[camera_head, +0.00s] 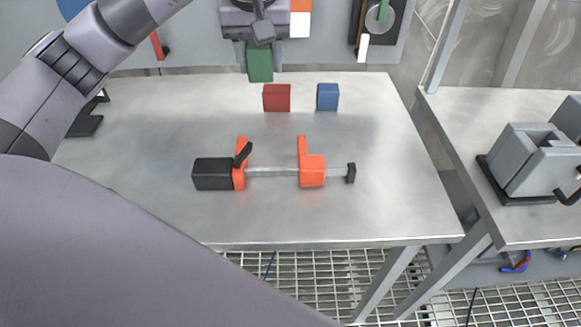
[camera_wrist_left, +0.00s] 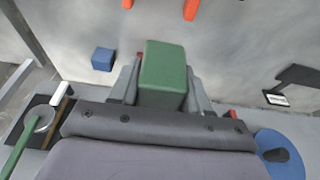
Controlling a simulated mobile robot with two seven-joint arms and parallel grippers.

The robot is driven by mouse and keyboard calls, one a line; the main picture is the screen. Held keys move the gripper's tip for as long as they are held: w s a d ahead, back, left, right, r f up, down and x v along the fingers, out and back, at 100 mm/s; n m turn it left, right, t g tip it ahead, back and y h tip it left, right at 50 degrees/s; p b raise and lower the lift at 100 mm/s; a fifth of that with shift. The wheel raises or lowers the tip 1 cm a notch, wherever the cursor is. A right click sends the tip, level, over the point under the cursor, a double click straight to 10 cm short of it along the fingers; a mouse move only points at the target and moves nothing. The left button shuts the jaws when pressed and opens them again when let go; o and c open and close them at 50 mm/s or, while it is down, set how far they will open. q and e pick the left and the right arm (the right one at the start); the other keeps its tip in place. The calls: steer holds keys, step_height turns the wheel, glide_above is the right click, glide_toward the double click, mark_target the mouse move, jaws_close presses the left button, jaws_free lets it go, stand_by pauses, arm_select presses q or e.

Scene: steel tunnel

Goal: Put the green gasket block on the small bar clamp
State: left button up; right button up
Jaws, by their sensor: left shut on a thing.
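The green gasket block (camera_head: 260,64) is held in my left gripper (camera_head: 259,48), above the back part of the steel table. In the left wrist view the green block (camera_wrist_left: 164,75) sits between the two grey fingers of the gripper (camera_wrist_left: 165,90). The small bar clamp (camera_head: 272,172) lies on the table in front of the block, apart from it. It has a black handle, orange jaws and a steel bar running left to right. Only its orange jaw tips (camera_wrist_left: 189,9) show at the top of the left wrist view. My right gripper is out of view.
A red block (camera_head: 277,97) and a blue block (camera_head: 327,97) stand on the table (camera_head: 380,205) behind the clamp. A grey vise (camera_head: 530,158) stands on a second table at right. Tools hang on the back panel. The table's front right is clear.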

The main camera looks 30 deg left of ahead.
mark_target(273, 157)
arm_select(q)
steer(key=shift+w+d, duration=0.1)
steer(key=shift+d, duration=0.4)
steer(key=shift+d+f, duration=0.1)
steer(key=shift+f, duration=0.1)
step_height(273, 157, down, 20)
steer(key=shift+r, duration=0.2)
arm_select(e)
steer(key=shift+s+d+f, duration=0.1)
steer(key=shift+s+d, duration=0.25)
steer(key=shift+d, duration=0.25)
arm_select(q)
steer(key=shift+f, duration=0.1)
steer(key=o, duration=0.8)
steer(key=shift+f+b, duration=0.1)
steer(key=shift+b, duration=0.2)
steer(key=o, duration=0.4)
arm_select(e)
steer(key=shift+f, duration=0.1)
arm_select(q)
steer(key=shift+r, duration=0.2)
